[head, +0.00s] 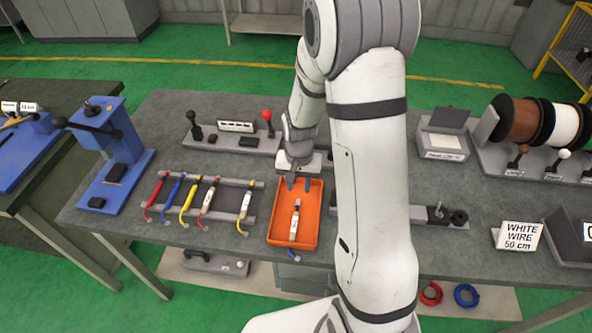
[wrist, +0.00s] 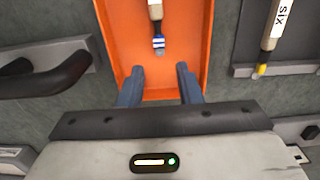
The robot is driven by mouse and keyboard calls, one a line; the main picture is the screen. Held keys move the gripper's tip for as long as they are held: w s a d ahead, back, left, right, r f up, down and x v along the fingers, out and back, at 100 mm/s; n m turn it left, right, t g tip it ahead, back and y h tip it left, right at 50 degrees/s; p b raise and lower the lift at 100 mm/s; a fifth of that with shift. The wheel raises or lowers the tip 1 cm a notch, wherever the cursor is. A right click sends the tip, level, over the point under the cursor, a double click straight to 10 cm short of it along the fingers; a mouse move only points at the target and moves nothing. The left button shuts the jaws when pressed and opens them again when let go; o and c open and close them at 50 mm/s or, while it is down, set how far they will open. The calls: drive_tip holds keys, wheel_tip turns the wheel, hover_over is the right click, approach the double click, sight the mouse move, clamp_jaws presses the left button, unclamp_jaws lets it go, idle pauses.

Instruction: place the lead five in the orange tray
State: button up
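My gripper (head: 299,184) is above the far end of the tray, fingers apart and empty. In the wrist view the open fingers (wrist: 160,75) point toward the lead, with nothing between them.
A rack (head: 215,182) left of the tray holds several leads, with a bare gap before the lead marked SIX (wrist: 276,25). A blue press (head: 118,150) stands further left. A fixture with black- and red-knobbed levers (head: 235,140) is behind. Wire spools (head: 540,120) stand right.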

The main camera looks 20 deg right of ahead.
drive_tip(key=s+r+n+t, duration=0.1)
drive_tip(key=s+r, duration=0.3)
drive_tip(key=r, duration=0.5)
drive_tip(key=s+r+n+t, duration=0.1)
drive_tip(key=s+r, duration=0.4)
drive_tip(key=r, duration=0.3)
drive_tip(key=s+r+n, duration=0.1)
drive_tip(key=s+r, duration=0.1)
drive_tip(key=s, duration=0.2)
drive_tip(key=s+r+n+t, duration=0.1)
drive_tip(key=s+r, duration=0.1)
drive_tip(key=s, duration=0.3)
drive_tip(key=shift+a+r+b, duration=0.15)
drive_tip(key=shift+r+b, duration=0.1)
drive_tip(key=shift+b, duration=0.2)
